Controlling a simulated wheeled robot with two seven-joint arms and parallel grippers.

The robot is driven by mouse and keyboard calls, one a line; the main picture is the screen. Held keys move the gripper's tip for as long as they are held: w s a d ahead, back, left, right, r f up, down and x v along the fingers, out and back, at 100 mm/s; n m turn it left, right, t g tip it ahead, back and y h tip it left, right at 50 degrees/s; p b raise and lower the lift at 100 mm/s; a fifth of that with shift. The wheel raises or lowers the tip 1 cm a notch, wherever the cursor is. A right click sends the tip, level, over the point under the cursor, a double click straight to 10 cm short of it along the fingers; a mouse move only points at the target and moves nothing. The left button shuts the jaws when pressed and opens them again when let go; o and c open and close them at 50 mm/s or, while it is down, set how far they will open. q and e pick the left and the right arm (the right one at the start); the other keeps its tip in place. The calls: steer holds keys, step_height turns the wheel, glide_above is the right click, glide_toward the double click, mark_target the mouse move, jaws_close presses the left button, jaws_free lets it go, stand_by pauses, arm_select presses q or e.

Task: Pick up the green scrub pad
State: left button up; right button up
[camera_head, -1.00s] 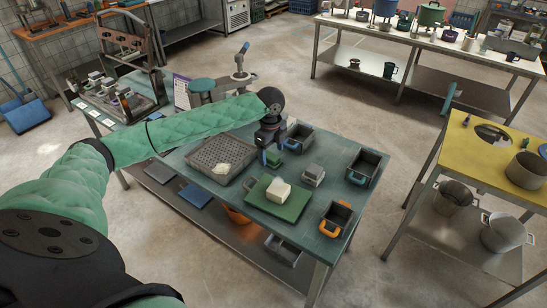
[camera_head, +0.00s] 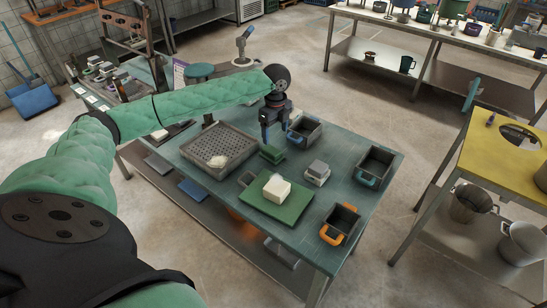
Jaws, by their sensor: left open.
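The green scrub pad (camera_head: 272,154) appears to be the small dark green block on the teal table, between the grey perforated tray and the grey blocks. My left gripper (camera_head: 274,137) points down just above and behind it, open, with nothing seen between its fingers. Whether the fingertips touch the pad cannot be told. My right gripper is not in view.
The perforated tray (camera_head: 218,146) lies left of the pad. A green board (camera_head: 299,207) bearing a pale block (camera_head: 276,188) is in front. Grey blocks (camera_head: 317,173) and small bins with blue (camera_head: 375,166) and orange (camera_head: 341,222) handles stand to the right.

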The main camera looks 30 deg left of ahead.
mark_target(273, 150)
arm_select(q)
step_height(273, 150, down, 3)
steer(key=shift+b, duration=0.95)
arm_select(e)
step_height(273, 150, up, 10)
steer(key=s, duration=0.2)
arm_select(q)
steer(key=shift+a+f+p, duration=0.1)
steer(key=shift+f+p, duration=0.25)
steer(key=shift+f, duration=0.9)
steer(key=f+p, duration=0.1)
steer(key=f, duration=0.1)
steer(key=a+f, duration=0.1)
steer(key=f, duration=0.1)
steer(key=shift+w+f+p, duration=0.15)
steer(key=shift+w+p, duration=0.05)
steer(key=shift+p, duration=0.2)
steer(key=shift+a+f, duration=0.1)
steer(key=shift+f, duration=0.3)
steer(key=c, duration=1)
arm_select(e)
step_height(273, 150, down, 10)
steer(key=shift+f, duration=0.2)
